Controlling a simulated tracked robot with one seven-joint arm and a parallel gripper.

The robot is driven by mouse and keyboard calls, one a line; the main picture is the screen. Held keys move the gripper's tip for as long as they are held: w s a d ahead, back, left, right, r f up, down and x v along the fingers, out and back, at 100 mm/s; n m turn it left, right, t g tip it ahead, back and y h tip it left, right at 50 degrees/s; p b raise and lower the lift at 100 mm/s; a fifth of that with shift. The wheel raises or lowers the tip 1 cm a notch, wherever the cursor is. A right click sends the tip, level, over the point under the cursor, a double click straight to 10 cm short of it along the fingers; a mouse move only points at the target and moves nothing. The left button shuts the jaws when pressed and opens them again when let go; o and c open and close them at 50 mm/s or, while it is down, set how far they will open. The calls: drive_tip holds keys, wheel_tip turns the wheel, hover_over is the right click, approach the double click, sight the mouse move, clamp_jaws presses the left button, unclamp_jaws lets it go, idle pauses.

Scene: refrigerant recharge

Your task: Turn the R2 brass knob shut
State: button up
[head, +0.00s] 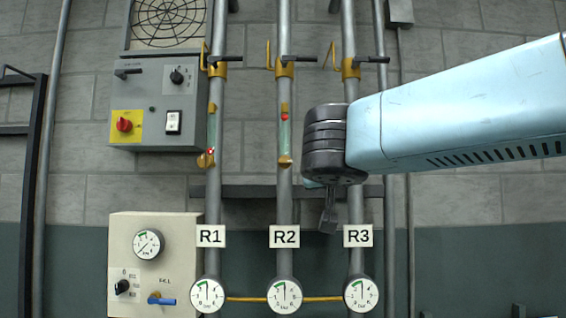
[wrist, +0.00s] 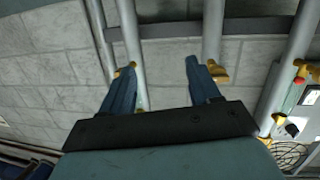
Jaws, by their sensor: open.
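The R2 brass knob (head: 284,161) is at the lower end of the R2 sight tube (head: 284,138), which has a red marker near its top. The R2 label (head: 284,236) is lower on the same pipe.
The R1 pipe (head: 216,120) and its brass knob (head: 205,160) are left of R2. The R3 pipe (head: 356,205) is right of it, partly hidden by my arm. A grey control box (head: 150,105) and a cream fill panel (head: 185,235) are at left. A horizontal rail (head: 245,192) crosses behind the pipes.

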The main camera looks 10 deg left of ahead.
sight(285, 160)
drive_tip(key=s+a+r+t+y, duration=0.25)
drive_tip(key=a+r, duration=0.25)
drive_tip(key=a, duration=0.3)
drive_tip(key=shift+n+g, duration=0.3)
drive_tip(key=shift+g, duration=0.15)
drive_tip(key=x, duration=1.3)
drive_tip(key=shift+w+a, duration=0.2)
drive_tip(key=shift+a, duration=0.1)
